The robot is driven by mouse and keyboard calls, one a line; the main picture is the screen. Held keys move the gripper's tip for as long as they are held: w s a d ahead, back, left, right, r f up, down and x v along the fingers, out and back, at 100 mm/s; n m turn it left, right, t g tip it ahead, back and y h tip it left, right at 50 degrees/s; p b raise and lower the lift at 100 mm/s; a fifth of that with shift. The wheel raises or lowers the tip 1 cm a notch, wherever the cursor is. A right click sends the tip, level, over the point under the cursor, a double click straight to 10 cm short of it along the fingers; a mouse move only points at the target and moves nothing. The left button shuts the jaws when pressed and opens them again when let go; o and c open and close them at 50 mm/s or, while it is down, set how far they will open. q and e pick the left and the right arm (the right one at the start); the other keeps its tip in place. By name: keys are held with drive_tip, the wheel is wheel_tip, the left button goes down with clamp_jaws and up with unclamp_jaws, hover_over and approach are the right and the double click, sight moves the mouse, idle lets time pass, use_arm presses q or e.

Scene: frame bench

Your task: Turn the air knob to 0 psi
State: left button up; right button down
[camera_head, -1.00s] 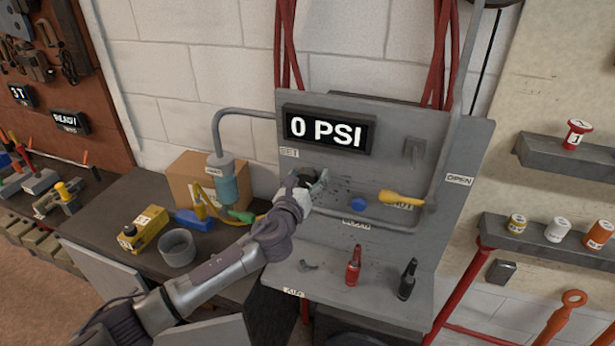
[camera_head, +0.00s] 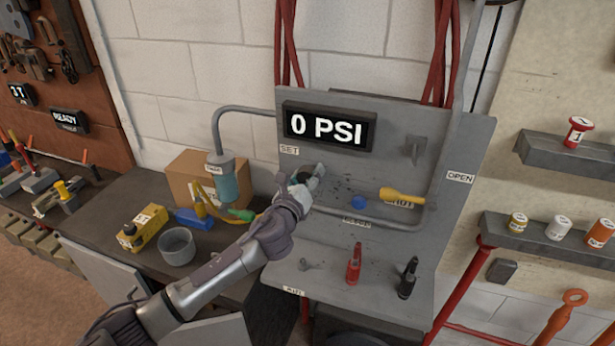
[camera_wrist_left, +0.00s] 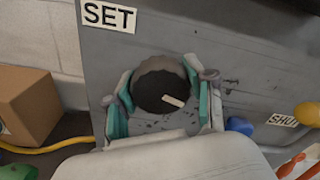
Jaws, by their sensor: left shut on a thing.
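The air knob (camera_wrist_left: 160,88) is a dark round knob with a pale pointer mark, on the grey panel below the SET label (camera_wrist_left: 109,15) in the left wrist view. My left gripper (camera_head: 308,180) is shut on the knob, with a teal-padded finger on each side of it. In the head view the gripper mostly hides the knob. The display (camera_head: 328,128) on the panel reads 0 PSI. My right gripper is not in view.
A yellow lever (camera_head: 400,196) and a blue button (camera_head: 359,202) are on the panel to the right. A red bottle-like tool (camera_head: 353,264) and a black one (camera_head: 407,279) stand on the shelf below. A cardboard box (camera_head: 185,178) is at the left.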

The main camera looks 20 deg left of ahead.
use_arm(q)
drive_tip(key=n+b, duration=0.1)
drive_tip(key=n, duration=0.4)
drive_tip(key=shift+f+n, duration=0.1)
drive_tip(key=shift+n, duration=0.2)
drive_tip(key=n+b, duration=0.1)
drive_tip(key=n, duration=0.9)
drive_tip(key=shift+n, duration=0.4)
drive_tip(key=shift+n+b, duration=0.3)
drive_tip(key=shift+n, duration=2)
drive_tip(key=o, duration=1.2)
drive_tip(key=shift+c, duration=0.2)
drive_tip(key=s, duration=1.2)
drive_tip(key=shift+a, duration=0.25)
